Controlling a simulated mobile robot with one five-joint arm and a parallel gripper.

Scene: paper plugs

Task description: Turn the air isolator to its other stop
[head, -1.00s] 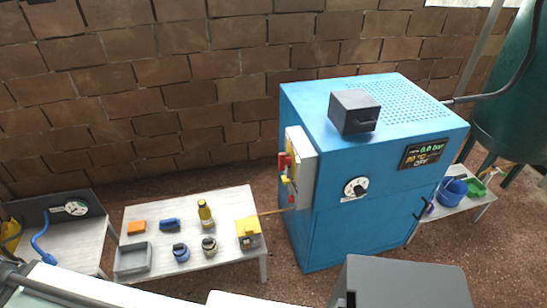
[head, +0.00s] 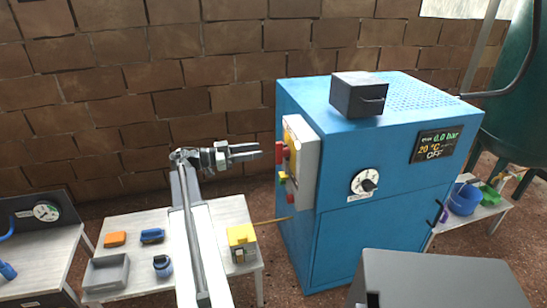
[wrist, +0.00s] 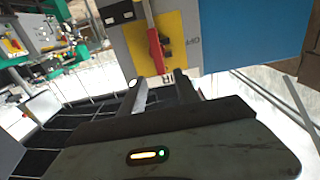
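The air isolator's red handle (head: 281,153) sits on the grey box on the left side of the blue cabinet (head: 385,165). In the wrist view the red handle (wrist: 157,48) lies on a yellow plate (wrist: 180,38), roughly upright in the picture, with OFF lettering to its right. My gripper (head: 257,151) is level with the handle, to its left, apart from it. In the wrist view my gripper (wrist: 163,86) shows two spread fingers with nothing between them, just below the handle and plate.
A black box (head: 358,94) stands on the cabinet. The cabinet front has a dial (head: 364,182) and a display (head: 435,145) reading 0.0 bar and OFF. The low table (head: 215,215) carries a yellow box (head: 242,240), a grey tray (head: 107,271) and small parts. A brick wall stands behind.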

